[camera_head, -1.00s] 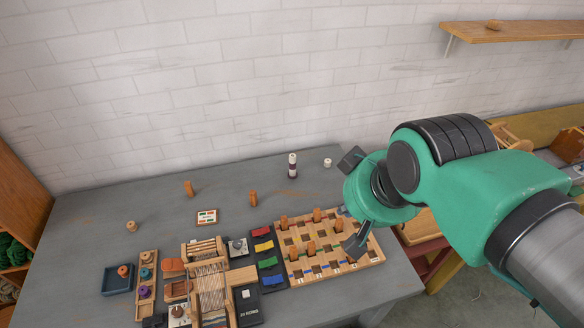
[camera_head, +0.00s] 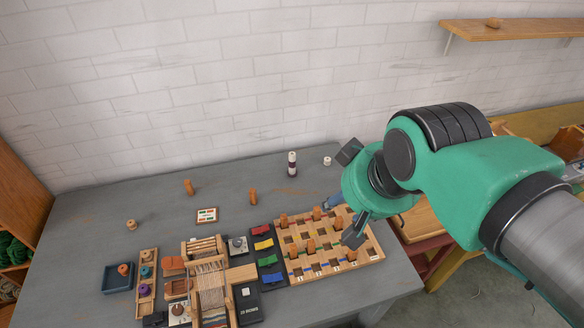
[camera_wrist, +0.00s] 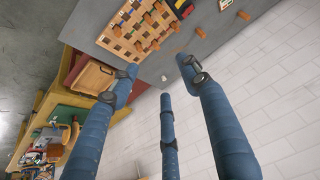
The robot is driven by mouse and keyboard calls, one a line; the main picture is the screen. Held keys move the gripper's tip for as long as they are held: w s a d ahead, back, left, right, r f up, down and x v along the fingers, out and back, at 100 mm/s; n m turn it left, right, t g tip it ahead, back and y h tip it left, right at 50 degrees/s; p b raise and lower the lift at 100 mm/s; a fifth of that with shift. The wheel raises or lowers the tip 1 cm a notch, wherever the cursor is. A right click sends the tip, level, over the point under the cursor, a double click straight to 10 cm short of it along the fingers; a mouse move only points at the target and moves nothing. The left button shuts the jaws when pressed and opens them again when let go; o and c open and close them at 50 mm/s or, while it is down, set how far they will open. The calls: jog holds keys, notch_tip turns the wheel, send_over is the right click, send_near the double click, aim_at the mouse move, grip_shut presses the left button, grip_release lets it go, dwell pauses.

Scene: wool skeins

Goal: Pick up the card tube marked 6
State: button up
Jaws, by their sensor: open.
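Upright orange-brown tubes show in the head view: one (camera_head: 188,187) at the back left, one (camera_head: 253,197) nearer the middle, and several in a wooden grid rack (camera_head: 372,255). No number is legible on any tube, so I cannot tell which is marked 6. In the wrist view, tubes stand in the rack (camera_wrist: 112,42) and two loose tubes (camera_wrist: 200,32) (camera_wrist: 243,16) stand beside it. My gripper (camera_head: 337,197) is open and empty above the rack's right end. Its blue fingers spread wide in the wrist view (camera_wrist: 164,82), apart from every tube. My gripper partly hides the rack's right side.
A black-and-white cylinder (camera_head: 292,164) and a small white roll (camera_head: 327,161) stand near the wall. A small loom (camera_head: 210,285), coloured cards (camera_head: 267,261) and a blue tray (camera_head: 117,278) crowd the front. The table's back left is mostly clear.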

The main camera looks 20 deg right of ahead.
jog(key=w+r+p, duration=0.1)
jog(key=w+r, duration=0.3)
jog(key=w, duration=0.5)
jog(key=m+g+p, duration=0.2)
jog(key=g+p, duration=0.4)
jog(key=p, duration=0.2)
send_over(292, 153)
notch_tip(292, 153, down, 33)
jog(key=shift+s+a+f, duration=0.1)
jog(key=shift+s+a, duration=0.05)
jog(key=shift+f, duration=0.25)
jog(key=shift+f+b, duration=0.35)
jog(key=shift+f, duration=4)
